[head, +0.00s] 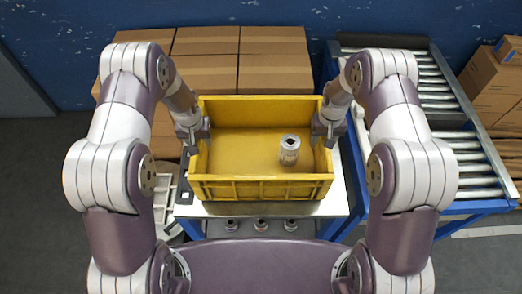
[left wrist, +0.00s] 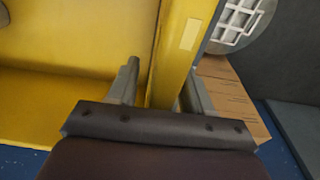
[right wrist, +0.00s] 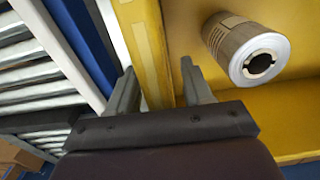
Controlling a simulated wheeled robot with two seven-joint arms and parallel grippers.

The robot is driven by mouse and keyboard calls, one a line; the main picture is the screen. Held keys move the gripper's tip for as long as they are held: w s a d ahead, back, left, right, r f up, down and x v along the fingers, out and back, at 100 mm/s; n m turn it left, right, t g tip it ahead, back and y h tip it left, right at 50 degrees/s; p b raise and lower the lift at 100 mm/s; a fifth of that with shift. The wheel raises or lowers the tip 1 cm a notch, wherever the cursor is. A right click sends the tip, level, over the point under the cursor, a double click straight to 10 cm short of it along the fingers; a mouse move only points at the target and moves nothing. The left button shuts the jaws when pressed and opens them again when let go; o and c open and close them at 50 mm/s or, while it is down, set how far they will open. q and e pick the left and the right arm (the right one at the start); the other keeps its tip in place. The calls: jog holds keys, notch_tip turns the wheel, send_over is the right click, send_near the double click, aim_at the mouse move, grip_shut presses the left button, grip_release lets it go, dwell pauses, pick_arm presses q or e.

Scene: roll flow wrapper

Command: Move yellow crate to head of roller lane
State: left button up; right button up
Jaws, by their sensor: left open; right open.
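The yellow crate (head: 262,189) sits upright on a metal-topped table (head: 330,200) in the middle of the head view. One silver cylindrical part (head: 290,150) stands inside it, towards the right; it also shows in the right wrist view (right wrist: 245,47). My left gripper (head: 200,135) is at the crate's left wall, open, with its fingers on either side of that wall (left wrist: 180,50). My right gripper (head: 325,130) is at the right wall, open, with its fingers on either side of it (right wrist: 150,50). The roller lane (head: 480,165) has a blue frame and stands right of the table.
Cardboard boxes (head: 240,42) are stacked behind the crate. More boxes (head: 490,80) stand beyond the lane on the right. Several small metal fittings (head: 261,225) sit below the table's front edge. A white basket-like object (head: 163,190) is left of the table. The visible rollers are bare.

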pick_arm(q)
jog(key=shift+f, duration=0.1)
pick_arm(e)
jog(key=shift+f, duration=0.1)
pick_arm(q)
grip_shut()
pick_arm(e)
grip_shut()
dwell(1.1)
